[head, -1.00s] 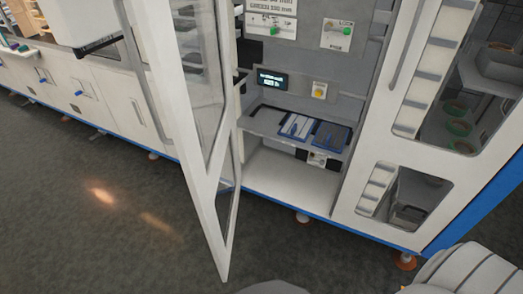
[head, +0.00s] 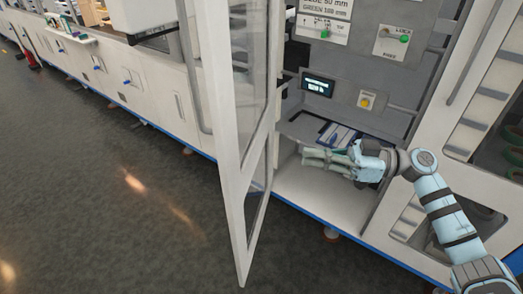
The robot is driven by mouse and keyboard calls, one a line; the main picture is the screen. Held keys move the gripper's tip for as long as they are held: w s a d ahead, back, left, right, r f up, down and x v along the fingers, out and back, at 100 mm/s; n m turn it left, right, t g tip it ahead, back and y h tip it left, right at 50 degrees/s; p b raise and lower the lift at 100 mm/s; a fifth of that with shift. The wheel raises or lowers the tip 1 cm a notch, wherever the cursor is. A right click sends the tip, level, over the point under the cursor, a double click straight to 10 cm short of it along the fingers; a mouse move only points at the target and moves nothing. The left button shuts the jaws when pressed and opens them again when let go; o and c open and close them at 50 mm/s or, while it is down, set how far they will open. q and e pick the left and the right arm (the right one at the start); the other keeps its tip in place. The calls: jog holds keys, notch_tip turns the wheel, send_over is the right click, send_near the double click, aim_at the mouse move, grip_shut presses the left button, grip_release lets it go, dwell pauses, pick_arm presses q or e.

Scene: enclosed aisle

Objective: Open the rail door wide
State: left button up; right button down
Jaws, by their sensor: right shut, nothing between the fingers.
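The rail door (head: 238,150) is a tall white frame with glass panes. It stands swung out from the cabinet, and its lower corner reaches out over the floor. My right gripper (head: 308,160) is shut and empty. It is in front of the open cabinet bay, to the right of the door's inner side, with a visible gap between fingertips and door. My left gripper is not in view.
The bay holds a small display (head: 318,85), a yellow button (head: 366,100) and a shelf with blue-edged trays (head: 338,135). A closed white door with windows (head: 470,130) is at right. The dark floor (head: 110,190) at left is clear.

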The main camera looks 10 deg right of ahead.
jog(key=x, duration=1.1)
jog(key=shift+w+a, duration=0.25)
jog(key=shift+a, duration=0.1)
